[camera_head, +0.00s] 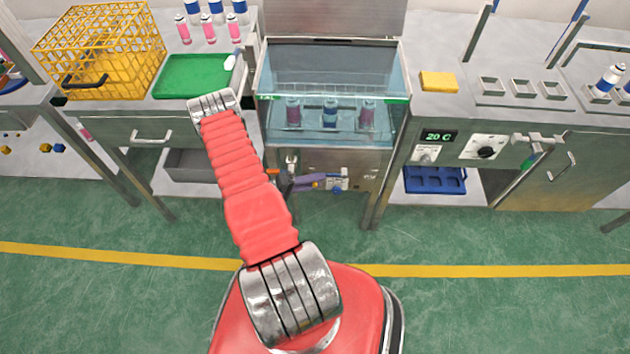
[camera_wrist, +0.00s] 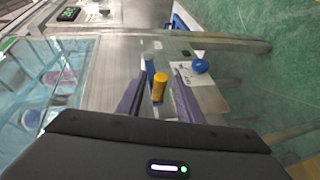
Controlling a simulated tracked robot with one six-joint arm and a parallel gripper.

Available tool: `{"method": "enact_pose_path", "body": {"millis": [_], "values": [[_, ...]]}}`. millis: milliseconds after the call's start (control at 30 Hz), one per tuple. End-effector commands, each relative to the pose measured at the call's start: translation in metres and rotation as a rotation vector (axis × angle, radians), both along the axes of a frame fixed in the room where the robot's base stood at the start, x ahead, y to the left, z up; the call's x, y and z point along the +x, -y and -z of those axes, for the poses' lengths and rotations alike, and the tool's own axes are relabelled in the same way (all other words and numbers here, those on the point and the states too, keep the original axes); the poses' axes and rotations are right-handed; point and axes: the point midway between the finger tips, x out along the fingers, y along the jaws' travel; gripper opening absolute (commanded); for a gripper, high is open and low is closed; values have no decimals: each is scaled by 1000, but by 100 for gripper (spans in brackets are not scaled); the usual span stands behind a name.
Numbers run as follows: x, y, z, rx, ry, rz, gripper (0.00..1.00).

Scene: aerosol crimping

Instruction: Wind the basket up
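A glass-walled water tank (camera_head: 330,74) stands at the centre of the head view. Cans with pink and blue bodies (camera_head: 330,113) stand low in it, in a faint basket whose outline is hard to make out. My gripper (camera_head: 319,182) is in front of the steel panel below the tank, its purple fingers pointing right. In the wrist view, a yellow handle peg (camera_wrist: 159,87) stands between the fingers of my gripper (camera_wrist: 160,72), with gaps visible on both sides. The gripper is open. The rest of the crank is mostly hidden.
A blue knob (camera_wrist: 200,66) on a white label sits just beyond the fingers. A yellow wire basket (camera_head: 100,50) and green tray (camera_head: 193,76) are on the left bench. A yellow sponge (camera_head: 438,81) lies on the right bench. Open green floor lies in front.

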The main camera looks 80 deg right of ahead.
Motion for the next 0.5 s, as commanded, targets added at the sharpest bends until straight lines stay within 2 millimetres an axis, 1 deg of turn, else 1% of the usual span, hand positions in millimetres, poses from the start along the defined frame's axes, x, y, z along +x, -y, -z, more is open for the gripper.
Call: {"method": "enact_pose_path", "body": {"millis": [233,500], "values": [[0,0,0,0,0,0,33],[0,0,0,0,0,0,14]]}}
